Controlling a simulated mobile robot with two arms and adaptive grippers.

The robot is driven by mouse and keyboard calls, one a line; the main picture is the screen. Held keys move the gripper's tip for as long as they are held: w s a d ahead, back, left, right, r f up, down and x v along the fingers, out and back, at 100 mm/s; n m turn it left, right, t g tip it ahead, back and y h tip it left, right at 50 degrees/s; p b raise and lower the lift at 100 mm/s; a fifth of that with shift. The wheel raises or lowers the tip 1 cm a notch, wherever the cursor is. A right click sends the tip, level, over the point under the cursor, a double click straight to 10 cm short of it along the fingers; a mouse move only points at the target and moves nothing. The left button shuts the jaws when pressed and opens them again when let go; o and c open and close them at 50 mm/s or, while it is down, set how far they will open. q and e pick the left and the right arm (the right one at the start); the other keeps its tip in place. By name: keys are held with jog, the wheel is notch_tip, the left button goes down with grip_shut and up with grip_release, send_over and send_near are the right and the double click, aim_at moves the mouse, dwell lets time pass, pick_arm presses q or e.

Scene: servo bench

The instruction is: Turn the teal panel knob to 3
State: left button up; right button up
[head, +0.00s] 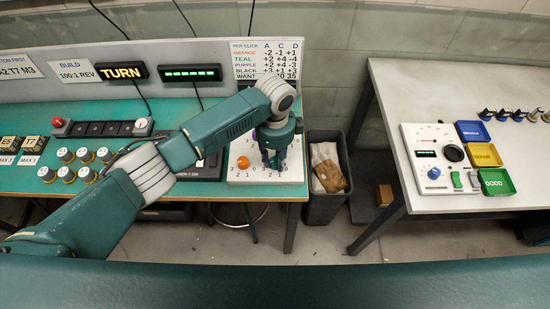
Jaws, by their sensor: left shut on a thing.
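The white knob panel (240,179) lies at the right end of the teal bench. An orange knob (243,162) shows on its left part, and a sliver of purple shows behind my arm. My left gripper (274,165) points down over the right part of the panel, its fingers closed around a knob there. The fingers and hand hide that knob and its pointer; it appears to be the teal panel knob. Small digits are printed around the knobs, too small to read surely. My right gripper is not in view.
A sign (265,58) lists per-click values for orange, teal, purple and black. A TURN display (122,71) and a green-lit display (190,73) stand at the back. Several capped knobs (85,155) stand left. A bin (324,205) and a second table (460,90) are right.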

aim_at(275, 161)
pick_arm(q)
jog(key=shift+w+r, duration=0.1)
dwell(0.3)
jog(key=o, duration=1.2)
jog(key=shift+c, duration=0.2)
notch_tip(275, 161, up, 12)
